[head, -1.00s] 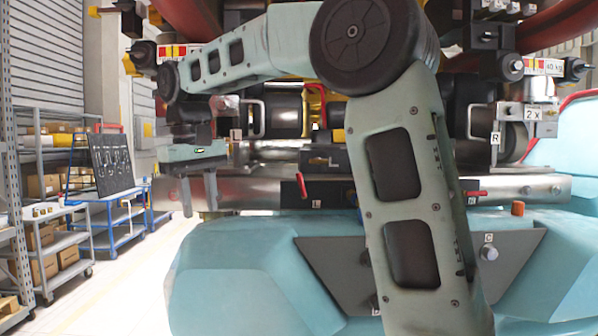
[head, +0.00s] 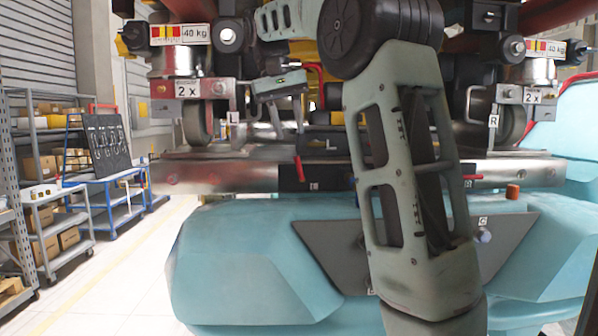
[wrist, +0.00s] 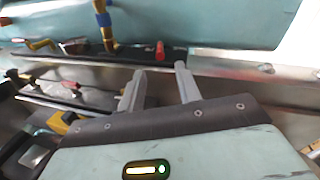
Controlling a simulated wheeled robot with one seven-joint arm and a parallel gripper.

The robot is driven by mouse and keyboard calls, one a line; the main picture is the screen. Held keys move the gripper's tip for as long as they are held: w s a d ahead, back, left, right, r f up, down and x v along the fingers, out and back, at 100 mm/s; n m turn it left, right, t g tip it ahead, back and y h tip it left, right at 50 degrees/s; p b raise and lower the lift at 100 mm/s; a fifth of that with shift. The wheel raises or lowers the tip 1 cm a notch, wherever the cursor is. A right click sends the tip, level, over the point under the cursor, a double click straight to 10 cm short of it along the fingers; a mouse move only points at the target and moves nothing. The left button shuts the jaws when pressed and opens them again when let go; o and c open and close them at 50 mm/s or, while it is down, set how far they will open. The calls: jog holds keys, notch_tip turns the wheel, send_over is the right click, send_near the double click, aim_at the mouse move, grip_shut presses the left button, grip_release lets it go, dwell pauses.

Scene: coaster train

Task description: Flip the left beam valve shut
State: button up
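The left beam valve has a small red handle (head: 299,168) that hangs roughly upright on a dark plate on the front of the silver beam (head: 220,176). In the wrist view a red handle (wrist: 160,51) shows just beyond the fingertips, between them in the picture. My gripper (head: 289,132) is open and empty, above the handle in the head view. Its two fingers also show apart in the wrist view (wrist: 159,73). I see no contact between fingers and handle. A second red handle (head: 469,178) at the right is partly hidden by my arm.
A hanging black-and-silver bracket marked L (head: 234,118) stands left of my gripper. The teal car body (head: 260,235) bulges below the beam. In the wrist view a brass pipe with a blue band (wrist: 104,22) rises left of the red handle. Shelves and carts stand far left.

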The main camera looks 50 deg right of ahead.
aim_at(301, 177)
jog(key=x, duration=1)
jog(key=shift+p, duration=0.3)
grip_shut()
